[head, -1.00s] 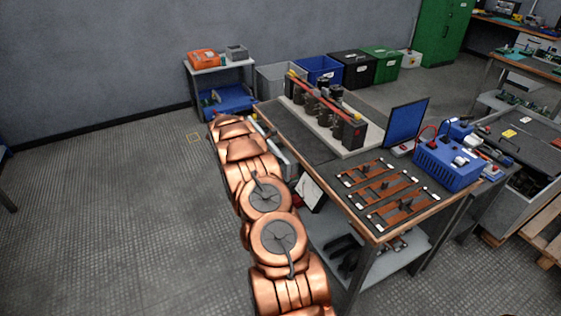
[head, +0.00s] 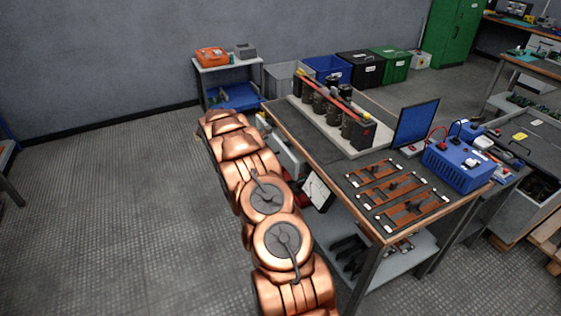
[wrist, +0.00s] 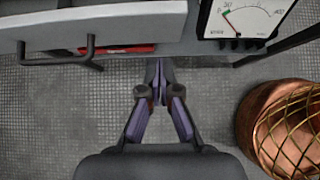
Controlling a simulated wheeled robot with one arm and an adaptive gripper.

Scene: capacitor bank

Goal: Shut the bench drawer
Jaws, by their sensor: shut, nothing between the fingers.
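In the wrist view, the light grey drawer front (wrist: 120,28) runs across the top left, with a dark bar handle (wrist: 88,50) at its left. My gripper (wrist: 157,72) is shut and empty. Its fingertips point at the right part of the drawer front, right of the handle; whether they touch it I cannot tell. In the head view, part of the grey drawer (head: 285,152) shows at the left side of the bench (head: 350,205), seemingly jutting out. My copper-coloured arm covers the rest of it and hides my gripper there.
A panel meter (wrist: 245,20) sits right of the drawer front; it also shows in the head view (head: 317,191). A small shelf unit (head: 232,73) stands beyond my arm. The floor left of my arm is clear. A capacitor row (head: 330,112) stands on the bench.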

